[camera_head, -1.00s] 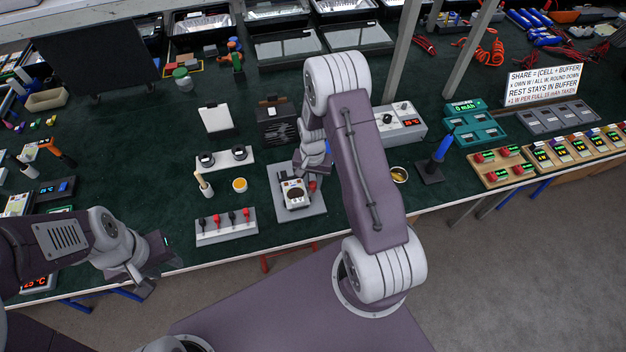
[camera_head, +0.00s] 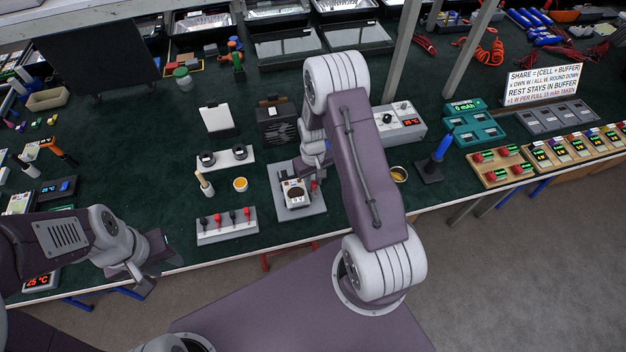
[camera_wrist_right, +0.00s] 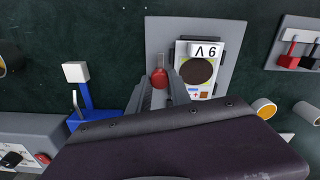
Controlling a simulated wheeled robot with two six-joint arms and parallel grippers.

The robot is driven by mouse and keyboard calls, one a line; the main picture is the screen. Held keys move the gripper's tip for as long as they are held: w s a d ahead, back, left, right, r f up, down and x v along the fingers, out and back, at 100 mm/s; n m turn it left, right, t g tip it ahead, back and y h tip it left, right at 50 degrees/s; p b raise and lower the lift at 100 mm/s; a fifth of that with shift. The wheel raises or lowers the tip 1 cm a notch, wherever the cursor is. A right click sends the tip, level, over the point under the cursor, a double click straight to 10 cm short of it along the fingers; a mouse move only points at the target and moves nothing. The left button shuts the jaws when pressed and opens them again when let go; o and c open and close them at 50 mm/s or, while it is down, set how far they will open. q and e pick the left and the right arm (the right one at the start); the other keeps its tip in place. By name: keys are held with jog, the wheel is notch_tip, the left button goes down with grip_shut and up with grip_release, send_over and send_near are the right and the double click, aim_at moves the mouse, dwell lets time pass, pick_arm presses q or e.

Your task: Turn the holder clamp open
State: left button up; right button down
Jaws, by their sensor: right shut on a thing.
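The holder is a grey plate (camera_head: 285,207) on the green bench, with a white-faced device (camera_head: 294,192) marked "V 9" and carrying a dark round disc. It also shows in the right wrist view, with the plate (camera_wrist_right: 222,28) behind the device (camera_wrist_right: 203,50). The clamp's red knob (camera_wrist_right: 158,77) sits beside the device. My right gripper (camera_wrist_right: 162,85) has its fingers at the knob and is shut on it. In the head view my right arm partly hides this spot. My left gripper (camera_head: 163,254) hangs at the bench's front edge, away from the holder; its jaw opening is unclear.
A grey strip with black and red plugs (camera_head: 227,236) lies left of the holder. An orange-topped cup (camera_head: 240,185) and a brush-like tool (camera_head: 203,183) stand behind it. A blue-handled tool in a stand (camera_head: 439,152) and a yellow-filled bowl (camera_head: 399,174) are to the right.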

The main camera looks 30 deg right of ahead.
aim_at(313, 183)
dwell(0.3)
jog(key=c, duration=1.2)
grip_release()
notch_tip(313, 183, up, 9)
jog(key=shift+r, duration=0.1)
jog(key=shift+s, duration=0.1)
